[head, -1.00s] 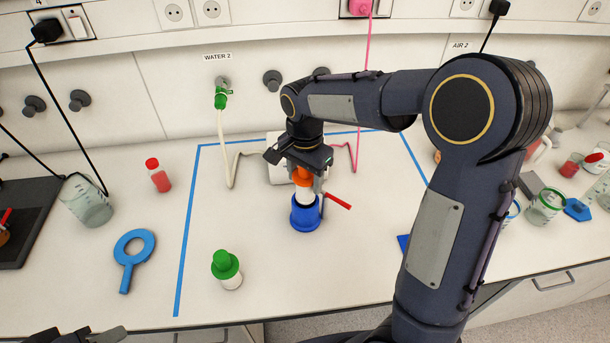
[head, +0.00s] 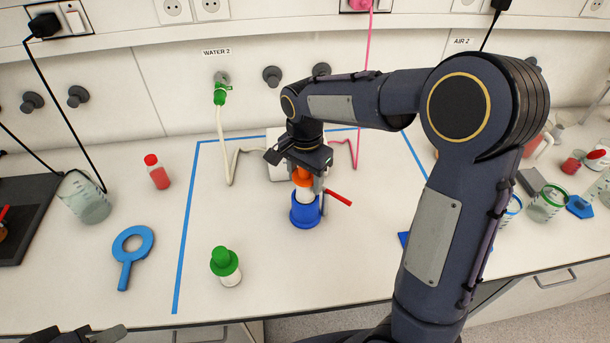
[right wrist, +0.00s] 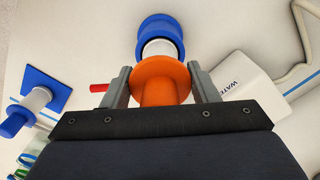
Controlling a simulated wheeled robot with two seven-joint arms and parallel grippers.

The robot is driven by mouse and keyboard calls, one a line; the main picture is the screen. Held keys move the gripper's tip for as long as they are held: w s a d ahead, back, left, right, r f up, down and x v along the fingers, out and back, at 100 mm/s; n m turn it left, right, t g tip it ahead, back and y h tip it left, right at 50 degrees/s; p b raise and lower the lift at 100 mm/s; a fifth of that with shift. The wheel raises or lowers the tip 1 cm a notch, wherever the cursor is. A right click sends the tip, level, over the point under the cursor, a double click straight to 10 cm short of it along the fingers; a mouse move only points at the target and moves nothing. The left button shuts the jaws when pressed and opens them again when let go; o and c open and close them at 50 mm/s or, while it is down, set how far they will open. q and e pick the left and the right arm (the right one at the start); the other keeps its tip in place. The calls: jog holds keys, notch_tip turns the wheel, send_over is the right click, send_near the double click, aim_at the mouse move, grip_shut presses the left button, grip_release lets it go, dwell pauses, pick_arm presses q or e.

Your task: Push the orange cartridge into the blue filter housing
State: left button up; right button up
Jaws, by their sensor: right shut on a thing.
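The orange cartridge (head: 302,178), with an orange top and a white body, stands upright in the blue filter housing (head: 305,213), its white part still showing above the blue rim. My right gripper (head: 304,172) comes down from above and is shut on the orange top. In the right wrist view the fingers sit on both sides of the orange cartridge (right wrist: 160,80), with the blue filter housing (right wrist: 160,30) beyond it. A red lever (head: 338,198) sticks out to the right of the housing. Part of my left gripper (head: 85,336) shows at the bottom left edge; its fingertips are unclear.
A blue ring-shaped tool (head: 132,252) lies further left. A white box (head: 278,165) stands behind my right gripper. Blue tape (head: 183,240) marks the area; the bench between is clear.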

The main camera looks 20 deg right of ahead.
aim_at(305, 189)
jog(key=shift+f+b, duration=1.4)
jog(key=shift+f, duration=0.7)
dwell(0.3)
jog(key=shift+s+r, duration=0.1)
jog(key=shift+r+p, duration=2.35)
jog(key=shift+r, duration=0.4)
jog(key=shift+f+b, duration=2)
jog(key=shift+f, duration=0.85)
